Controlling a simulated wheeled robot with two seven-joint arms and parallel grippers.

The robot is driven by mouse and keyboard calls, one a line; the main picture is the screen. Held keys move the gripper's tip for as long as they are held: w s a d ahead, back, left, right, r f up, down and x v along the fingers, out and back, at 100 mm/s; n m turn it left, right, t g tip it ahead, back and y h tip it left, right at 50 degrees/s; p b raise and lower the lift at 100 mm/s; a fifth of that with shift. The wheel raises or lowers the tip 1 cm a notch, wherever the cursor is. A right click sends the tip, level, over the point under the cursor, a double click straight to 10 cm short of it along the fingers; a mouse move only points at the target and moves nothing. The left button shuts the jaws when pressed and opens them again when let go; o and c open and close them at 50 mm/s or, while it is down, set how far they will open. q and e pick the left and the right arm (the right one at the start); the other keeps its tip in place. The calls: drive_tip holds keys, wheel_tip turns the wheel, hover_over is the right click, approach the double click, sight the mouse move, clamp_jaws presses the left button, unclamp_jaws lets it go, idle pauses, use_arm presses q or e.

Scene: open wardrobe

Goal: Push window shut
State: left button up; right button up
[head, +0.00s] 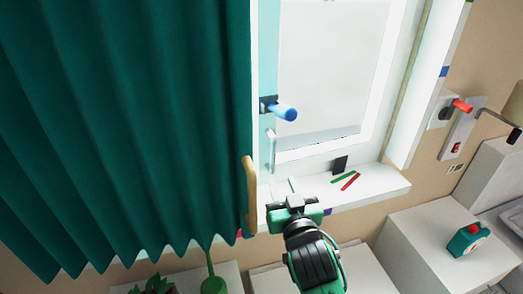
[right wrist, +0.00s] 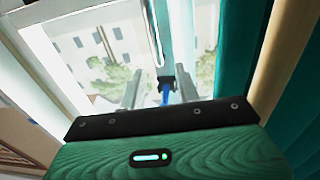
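The window (head: 320,70) has a white frame and a bright pane, and stands behind the sill right of the curtain. A blue handle (head: 286,112) sticks out from a dark mount at the window's left side. I cannot tell how far the window stands open. My right gripper (head: 282,188) is in front of the sill, below the handle. In the right wrist view its two fingers (right wrist: 160,88) are apart with nothing held; the blue handle (right wrist: 165,96) shows beyond, between them. My left gripper is not in view.
A dark green curtain (head: 120,110) with a wooden grip (head: 249,195) hangs close at the left. A green and a red stick (head: 350,181) and a black block (head: 340,164) are on the sill (head: 375,190). A red-handled switch (head: 462,106) is on the right wall. White cabinets stand below.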

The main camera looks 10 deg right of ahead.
sight(274, 155)
drive_tip(key=shift+h, duration=0.3)
drive_tip(key=w+p, duration=0.1)
drive_tip(key=w, duration=0.3)
drive_tip(key=w+d+p, duration=0.1)
drive_tip(key=w+p, duration=0.1)
drive_tip(key=w, duration=0.2)
drive_tip(key=w+p, duration=0.1)
drive_tip(key=w, duration=0.3)
drive_tip(key=shift+d, duration=0.2)
drive_tip(key=shift+w+p, duration=0.35)
drive_tip(key=shift+w, duration=0.45)
drive_tip(key=c, duration=0.6)
